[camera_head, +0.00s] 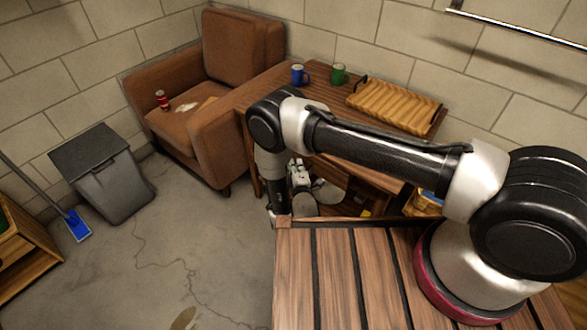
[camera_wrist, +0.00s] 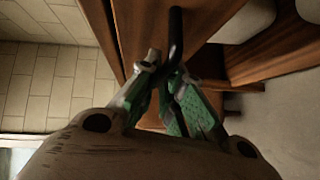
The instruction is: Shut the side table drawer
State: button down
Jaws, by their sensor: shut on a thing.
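The brown wooden side table (camera_head: 325,82) stands against the back wall in the head view, partly behind my arm. My gripper (camera_head: 300,178) is low at the table's front side, mostly hidden by my arm. In the wrist view its green-padded fingers (camera_wrist: 170,78) are shut on a black bar handle (camera_wrist: 176,32). Reddish-brown wooden panels (camera_wrist: 145,22) of the furniture lie beside and behind the handle. The drawer is largely hidden in the head view, so I cannot tell how far out it stands.
On the table are a blue mug (camera_head: 299,75), a green mug (camera_head: 338,74) and a ribbed wooden tray (camera_head: 395,105). A brown armchair (camera_head: 232,45) with a red can (camera_head: 162,100) stands left. A grey bin (camera_head: 105,180) is farther left. The concrete floor between is clear.

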jog(key=shift+w+d, duration=0.9)
jog(key=shift+w, duration=0.3)
jog(key=c, duration=1.6)
grip_release()
jog(key=shift+w+d, duration=0.1)
jog(key=shift+o, duration=0.2)
jog(key=s+d+r, duration=0.1)
jog(key=s, duration=1)
jog(key=shift+s+d+r, duration=0.3)
jog(key=shift+s+r, duration=0.05)
jog(key=shift+s, duration=0.05)
